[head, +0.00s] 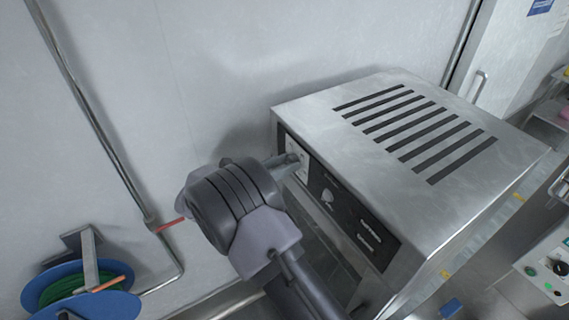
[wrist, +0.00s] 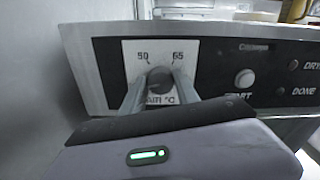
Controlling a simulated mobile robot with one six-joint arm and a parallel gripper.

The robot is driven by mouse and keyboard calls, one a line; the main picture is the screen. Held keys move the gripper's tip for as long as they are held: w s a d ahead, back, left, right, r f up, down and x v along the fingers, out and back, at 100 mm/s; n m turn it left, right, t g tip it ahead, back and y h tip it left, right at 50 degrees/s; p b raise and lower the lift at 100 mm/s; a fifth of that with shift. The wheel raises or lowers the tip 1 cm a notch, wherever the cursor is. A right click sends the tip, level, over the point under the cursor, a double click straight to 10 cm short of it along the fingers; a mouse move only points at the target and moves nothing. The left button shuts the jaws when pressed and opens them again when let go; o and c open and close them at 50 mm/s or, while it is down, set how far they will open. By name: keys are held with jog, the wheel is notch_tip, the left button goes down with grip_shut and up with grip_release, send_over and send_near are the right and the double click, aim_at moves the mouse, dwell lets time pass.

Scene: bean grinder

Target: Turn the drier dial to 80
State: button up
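The drier is a metal box (head: 440,125) with slots in its top and a dark control panel (head: 355,215) on its front. In the wrist view, the dark round dial (wrist: 159,80) sits on a white plate (wrist: 131,49). The plate is marked 50 at upper left, 65 at upper right, and partly hidden lettering ending in °C below. The dial's pointer and the lower marks cannot be made out. My gripper (head: 292,160) reaches the plate. In the wrist view its two fingers (wrist: 160,83) stand apart, one on each side of the dial; whether they press on it is unclear.
A pale button (wrist: 244,78) and labelled DRY and DONE lamps lie right of the dial. A wall is close on the left, with a pipe (head: 95,120) and a blue reel (head: 80,300). Another control box (head: 548,265) stands at right.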

grip_shut()
jog(key=shift+m+b, duration=0.3)
jog(key=shift+f+n+b, duration=0.15)
jog(key=shift+n+b, duration=5)
jog(key=shift+b, duration=1.1)
jog(key=shift+f+n+b, duration=0.2)
jog(key=shift+n+b, duration=4.9)
jog(key=shift+b, duration=1.1)
jog(key=shift+f+n+b, duration=0.15)
jog(key=shift+n+b, duration=5)
jog(key=shift+b, duration=1.1)
